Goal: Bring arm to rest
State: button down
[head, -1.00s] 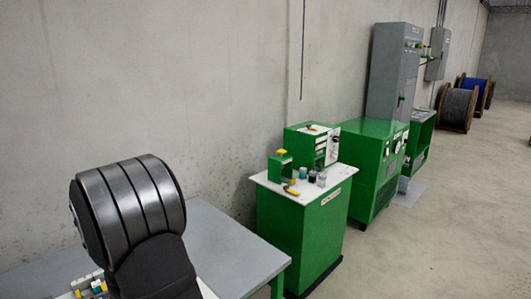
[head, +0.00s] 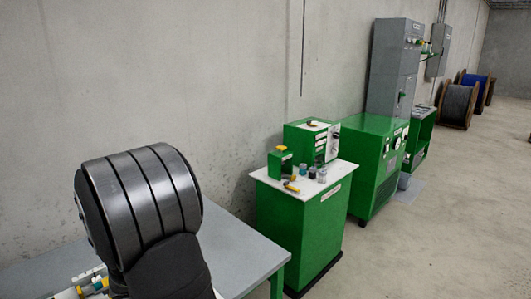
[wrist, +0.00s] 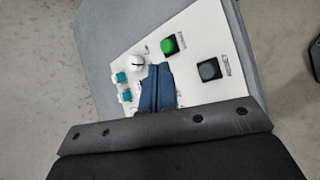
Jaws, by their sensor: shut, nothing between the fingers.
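My gripper (wrist: 155,70) shows in the wrist view as two dark blue fingers side by side, closed together with nothing between them. They reach out past the dark wrist housing over a white panel (wrist: 205,50). I cannot tell how high the fingers are above the panel. In the head view my arm's dark, banded joint stands at the lower left, in front of a grey table (head: 238,250). The gripper itself is out of the head view. No blue cable can be made out near the fingers.
The panel carries a green button (wrist: 169,45), a dark button (wrist: 209,70), a white knob (wrist: 137,63) and teal parts (wrist: 122,77). A green cabinet (head: 300,225) with small items on top stands right of the table. The floor at right is clear.

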notch_tip(320, 180, up, 12)
jog(key=r+m+g+y, duration=0.1)
jog(key=m+g+y, duration=0.1)
jog(key=m+g, duration=1)
notch_tip(320, 180, down, 8)
jog(key=m+t, duration=0.2)
jog(key=t, duration=0.1)
jog(key=shift+w+a+r+m, duration=0.15)
jog(key=shift+a+r+m, duration=0.05)
jog(key=shift+m, duration=0.2)
dwell(0.9)
